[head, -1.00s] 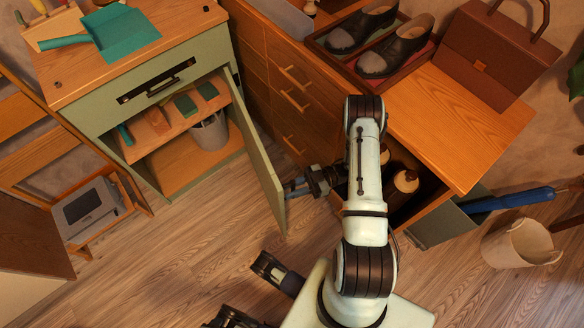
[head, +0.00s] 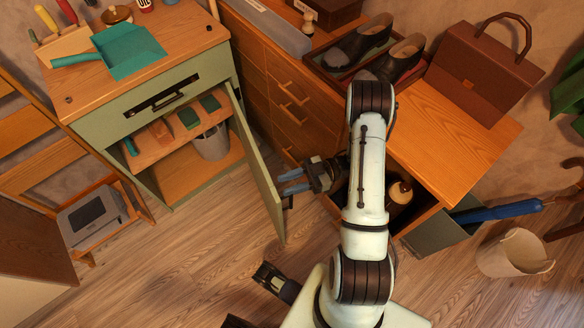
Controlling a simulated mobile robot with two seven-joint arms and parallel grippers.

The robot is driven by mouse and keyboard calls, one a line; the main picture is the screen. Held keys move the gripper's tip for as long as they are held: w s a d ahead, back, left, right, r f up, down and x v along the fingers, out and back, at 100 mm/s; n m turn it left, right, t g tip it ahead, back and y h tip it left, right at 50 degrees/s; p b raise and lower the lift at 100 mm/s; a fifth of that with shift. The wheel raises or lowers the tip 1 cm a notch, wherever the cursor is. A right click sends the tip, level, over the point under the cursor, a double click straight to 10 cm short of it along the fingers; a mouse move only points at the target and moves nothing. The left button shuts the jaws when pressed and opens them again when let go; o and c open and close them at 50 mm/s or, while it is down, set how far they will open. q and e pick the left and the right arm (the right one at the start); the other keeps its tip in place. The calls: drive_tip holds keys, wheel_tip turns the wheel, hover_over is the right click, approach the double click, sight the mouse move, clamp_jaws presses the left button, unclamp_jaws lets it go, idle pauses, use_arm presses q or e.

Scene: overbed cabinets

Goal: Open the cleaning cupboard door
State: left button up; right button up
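The green cleaning cupboard (head: 150,180) stands at the left. Its door (head: 256,165) is swung wide open, standing out toward the front. The inside shows a shelf (head: 170,150) with brushes and green pads, and a grey bucket (head: 212,143) below it. A small dark handle (head: 288,202) shows on the door's outer side. My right gripper (head: 290,181) is beside that outer face, its two blue fingers apart with nothing seen between them. The fingertips are close to the door; I cannot tell whether they touch it.
A wooden drawer unit (head: 455,140) with shoes and a brown bag (head: 485,70) on it stands right of the door. A waste basket (head: 515,253) is at the far right. A low stand (head: 90,222) is at the left. The floor before the cupboard is clear.

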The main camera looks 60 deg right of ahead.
wheel_tip(320, 180, up, 7)
drive_tip(key=p, duration=0.1)
drive_tip(key=shift+f, duration=0.15)
